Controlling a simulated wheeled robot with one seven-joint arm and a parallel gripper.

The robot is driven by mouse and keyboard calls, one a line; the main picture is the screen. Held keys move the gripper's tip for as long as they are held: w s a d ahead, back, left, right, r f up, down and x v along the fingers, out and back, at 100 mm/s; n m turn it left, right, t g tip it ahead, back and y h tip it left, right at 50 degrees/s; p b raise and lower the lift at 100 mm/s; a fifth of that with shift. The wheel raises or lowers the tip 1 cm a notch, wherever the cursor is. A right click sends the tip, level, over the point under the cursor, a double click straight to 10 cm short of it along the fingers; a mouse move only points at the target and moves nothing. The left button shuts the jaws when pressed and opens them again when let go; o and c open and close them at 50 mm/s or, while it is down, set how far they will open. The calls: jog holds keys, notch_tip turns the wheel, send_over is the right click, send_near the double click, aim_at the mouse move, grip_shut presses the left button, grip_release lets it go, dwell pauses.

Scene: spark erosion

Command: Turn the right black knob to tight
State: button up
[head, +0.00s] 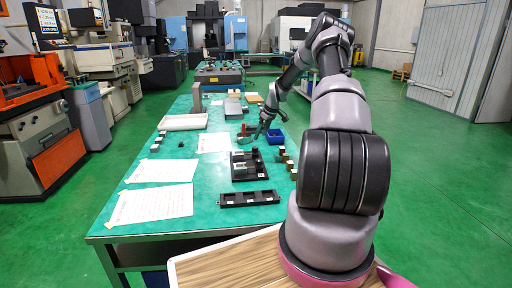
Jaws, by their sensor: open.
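My gripper (262,130) is small and far off in the head view, at the end of my arm, which reaches forward over the right side of the green table (215,180). It hangs low over the tabletop, left of a blue bin (276,137). Its jaws are open, and I see nothing held between them. Small dark parts with a touch of red and green (243,131) lie just left of the gripper. I cannot make out the right black knob for certain. It is too small to tell apart here, or hidden by the gripper.
A black tray with grey blocks (236,178) and a black rack (249,199) lie nearer me. Several brass-coloured blocks (284,160) line the right edge. Papers (150,204) and a white tray (183,122) lie on the left. Machines stand beyond; the green floor is open right.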

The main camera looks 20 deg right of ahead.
aim_at(256, 148)
jog(key=x, duration=0.8)
jog(key=shift+f, duration=0.15)
grip_shut()
